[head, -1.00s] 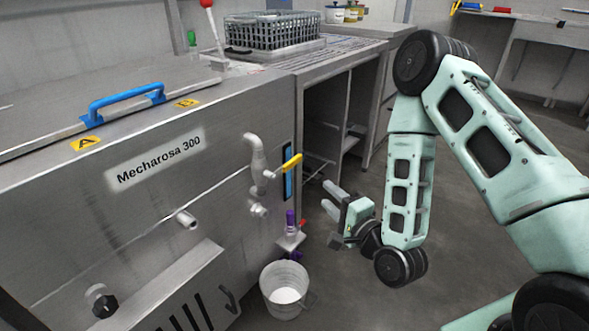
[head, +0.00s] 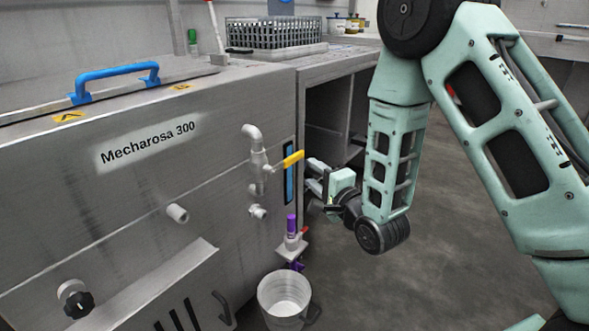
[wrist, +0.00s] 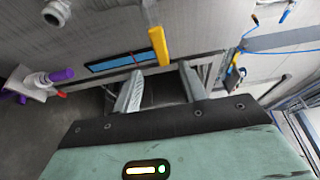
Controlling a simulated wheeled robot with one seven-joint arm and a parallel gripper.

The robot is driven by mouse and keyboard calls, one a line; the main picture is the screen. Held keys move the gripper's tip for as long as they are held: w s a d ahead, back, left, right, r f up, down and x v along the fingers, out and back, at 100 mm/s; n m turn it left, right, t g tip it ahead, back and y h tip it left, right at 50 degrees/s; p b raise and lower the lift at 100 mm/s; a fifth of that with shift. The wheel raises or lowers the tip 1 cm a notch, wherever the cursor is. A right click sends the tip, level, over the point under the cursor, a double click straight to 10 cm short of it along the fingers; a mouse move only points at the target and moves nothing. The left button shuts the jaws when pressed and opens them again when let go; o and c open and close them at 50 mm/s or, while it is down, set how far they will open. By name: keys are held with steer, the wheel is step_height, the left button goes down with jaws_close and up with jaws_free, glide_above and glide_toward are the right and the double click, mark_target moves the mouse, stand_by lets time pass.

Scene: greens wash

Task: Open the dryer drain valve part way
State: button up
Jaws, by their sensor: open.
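A yellow lever handle (head: 291,160) sticks out from a grey pipe valve (head: 258,165) on the front of the steel machine. In the wrist view the yellow lever (wrist: 159,46) stands just beyond my fingertips, roughly in line with the gap. My gripper (head: 315,176) is open and empty, to the right of and slightly below the lever, apart from it. Its two fingers also show in the wrist view (wrist: 161,72). A purple-handled valve (head: 292,224) with a small red part sits lower, above a bucket. Which valve is the dryer drain is not labelled.
The machine (head: 60,190) reads "Mecharosa 300". A blue sight strip (head: 289,178) is behind the lever. A grey bucket (head: 284,302) stands on the floor below. A black knob (head: 76,300) is at lower left. A steel table (head: 345,62) stands behind my gripper; floor at right is clear.

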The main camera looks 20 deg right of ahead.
mark_target(296, 159)
steer(key=b+x, duration=0.1)
steer(key=x, duration=0.9)
steer(key=shift+s+r+b, duration=0.1)
steer(key=shift+b, duration=0.25)
jaws_close()
